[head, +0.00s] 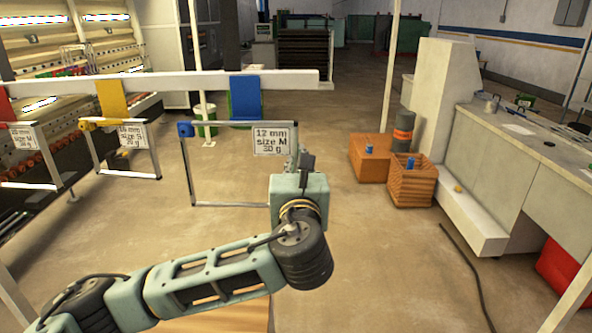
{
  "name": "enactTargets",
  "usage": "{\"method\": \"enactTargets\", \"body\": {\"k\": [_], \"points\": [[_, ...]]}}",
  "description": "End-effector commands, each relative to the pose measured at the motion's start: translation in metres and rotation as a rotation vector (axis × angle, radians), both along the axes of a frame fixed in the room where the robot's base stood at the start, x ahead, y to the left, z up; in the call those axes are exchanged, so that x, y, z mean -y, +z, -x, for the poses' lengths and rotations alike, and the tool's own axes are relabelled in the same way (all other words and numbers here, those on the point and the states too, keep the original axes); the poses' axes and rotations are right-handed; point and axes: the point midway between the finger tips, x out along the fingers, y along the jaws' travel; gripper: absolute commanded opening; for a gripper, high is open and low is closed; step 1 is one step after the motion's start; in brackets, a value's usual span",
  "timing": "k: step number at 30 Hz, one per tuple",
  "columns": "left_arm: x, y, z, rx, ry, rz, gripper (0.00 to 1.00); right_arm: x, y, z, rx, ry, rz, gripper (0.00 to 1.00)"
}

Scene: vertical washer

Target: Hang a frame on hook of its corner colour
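A white beam (190,82) carries a yellow hook (112,100), a blue hook (246,99) and a red hook (5,104) cut by the left edge. A metal frame with a blue corner (185,130) and a tag reading 12 mm, size M, 30 g (272,142) is upright at the blue hook's lower end. A frame with a yellow corner (86,125) is below the yellow hook. Another tagged frame (58,155) is below the red hook. My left gripper (306,157) is at the blue-corner frame's right side; its wrist hides the fingers' closure. My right gripper is out of view.
Two orange crates (411,182) stand on the floor right of the frames, with blue objects on or in them. A long grey counter (530,150) lines the right side. A white post (392,65) rises behind. The middle floor is clear.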

Motion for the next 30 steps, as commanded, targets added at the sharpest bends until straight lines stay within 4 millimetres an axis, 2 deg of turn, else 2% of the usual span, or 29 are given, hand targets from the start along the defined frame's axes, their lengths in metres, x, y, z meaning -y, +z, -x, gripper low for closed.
{"method": "enactTargets", "body": {"k": [24,30], "points": [[-0.001,-0.006,-0.066,0.0,0.002,0.002,0.0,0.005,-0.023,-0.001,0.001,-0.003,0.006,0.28],[-0.001,-0.004,-0.082,0.0,0.003,0.001,0.0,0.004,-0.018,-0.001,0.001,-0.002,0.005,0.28]]}}
